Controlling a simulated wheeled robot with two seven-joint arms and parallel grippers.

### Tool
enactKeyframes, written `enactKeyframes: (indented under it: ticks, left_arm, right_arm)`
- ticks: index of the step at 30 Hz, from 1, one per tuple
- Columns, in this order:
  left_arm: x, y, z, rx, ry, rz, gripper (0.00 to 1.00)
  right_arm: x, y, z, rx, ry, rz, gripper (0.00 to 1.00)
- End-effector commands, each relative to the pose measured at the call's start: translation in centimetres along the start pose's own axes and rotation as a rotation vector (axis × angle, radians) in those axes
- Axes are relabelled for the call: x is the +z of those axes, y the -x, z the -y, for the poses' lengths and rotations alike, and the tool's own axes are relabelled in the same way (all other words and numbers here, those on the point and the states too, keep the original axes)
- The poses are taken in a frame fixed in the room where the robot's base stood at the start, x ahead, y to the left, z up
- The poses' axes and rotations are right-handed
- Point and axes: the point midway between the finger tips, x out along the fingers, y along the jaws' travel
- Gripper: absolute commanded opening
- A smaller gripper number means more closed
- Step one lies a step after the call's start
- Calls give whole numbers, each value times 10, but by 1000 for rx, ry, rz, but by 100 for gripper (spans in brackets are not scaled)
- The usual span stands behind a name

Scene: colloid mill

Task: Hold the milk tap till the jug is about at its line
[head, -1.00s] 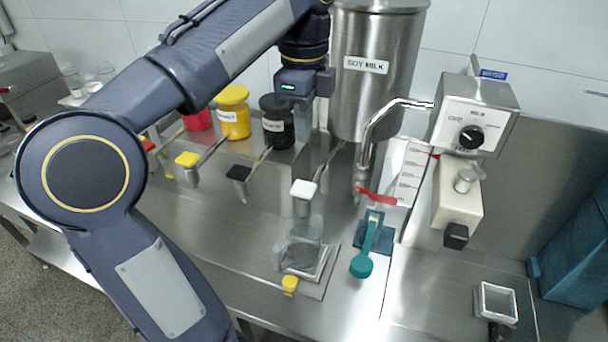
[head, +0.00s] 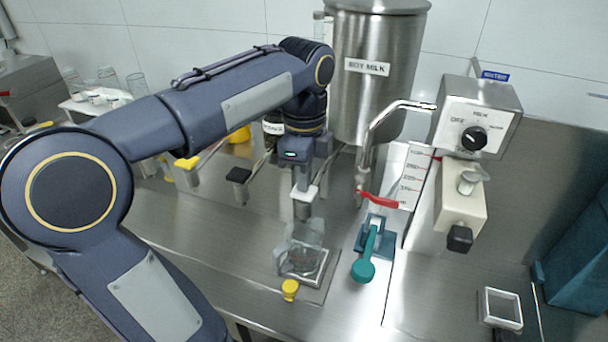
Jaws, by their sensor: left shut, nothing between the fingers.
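The steel tank labelled SOY MILK (head: 375,90) stands at the back centre. A tap with a white lever top (head: 312,193) sticks out in front of it, its steel spout pointing down. A clear jug (head: 304,246) stands below the spout on a small square stand (head: 318,283). I cannot make out the jug's line or a milk level in it. My left gripper (head: 303,180) is shut and empty, pointing down at the white lever top. Its fingertips overlap the lever in the picture; I cannot tell whether they touch it. My right gripper is not in view.
A yellow-topped tap (head: 187,162) and a black-topped tap (head: 239,174) stand to the left. Right of the jug are a teal-handled tool (head: 367,258), a red lever (head: 377,199) and a control box with a dial (head: 476,120). The front counter is mostly clear.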

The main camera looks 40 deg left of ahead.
Motion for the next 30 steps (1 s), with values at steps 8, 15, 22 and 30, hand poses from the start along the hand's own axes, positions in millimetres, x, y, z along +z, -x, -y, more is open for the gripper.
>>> enactKeyframes:
  ticks: [8,15,22,30]
  left_arm:
    - [0,-20,0,2,0,1,0]
    - [0,-20,0,7,0,1,0]
    - [0,-21,-1,10,-1,2,0]
    - [0,-22,-1,11,-1,2,0]
  right_arm:
    - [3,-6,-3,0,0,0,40]
    - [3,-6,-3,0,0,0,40]
    - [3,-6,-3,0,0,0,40]
    - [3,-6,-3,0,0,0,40]
